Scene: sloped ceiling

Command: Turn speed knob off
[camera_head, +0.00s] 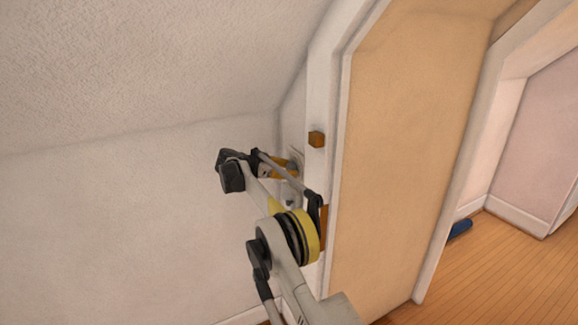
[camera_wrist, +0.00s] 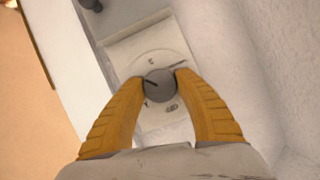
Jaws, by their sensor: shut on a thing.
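The speed knob (camera_wrist: 159,84) is a small round grey dial with a dark pointer line, on a pale wall plate (camera_wrist: 153,55) with faint markings. In the wrist view my gripper (camera_wrist: 160,79) has its two orange fingers on either side of the knob, shut on it. The pointer line lies toward the knob's upper left in that view. In the head view my gripper (camera_head: 290,168) reaches the narrow wall beside the door frame, and the knob itself is hidden there.
A sloped white ceiling (camera_head: 150,60) hangs above. A dark knob (camera_wrist: 92,4) shows at the top of the wrist view.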

